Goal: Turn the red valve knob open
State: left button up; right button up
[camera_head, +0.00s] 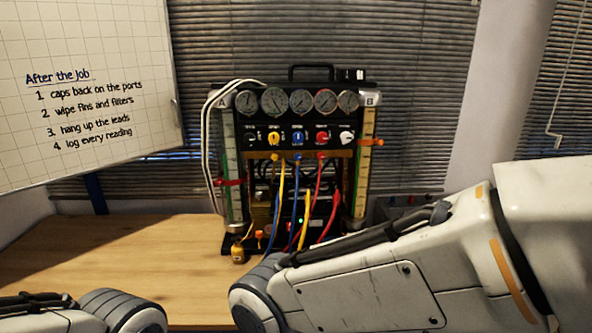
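The gauge rig (297,115) stands upright on the wooden table, with a row of several dial gauges and a row of knobs below them. The red valve knob (322,137) is in the knob row, right of the blue knob (298,138) and left of the white knob (346,138). Its exact turn angle is too small to tell. My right arm crosses the lower right and hides part of the rig's base. My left arm shows only at the lower left corner. Neither gripper's fingers are in view, and nothing visible touches the red knob.
Red, blue and yellow hoses hang below the knobs. A small brass-coloured fitting (238,254) sits at the rig's lower left. The wooden table (130,250) is clear on the left. A whiteboard (90,90) hangs at the upper left, with window blinds (420,80) behind.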

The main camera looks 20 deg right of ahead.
aim_at(322, 137)
jog(key=k, duration=0.4)
jog(key=u, duration=1.15)
jog(key=i, duration=0.6)
jog(key=z, duration=0.55)
jog(key=i, duration=0.6)
jog(key=z, duration=0.7)
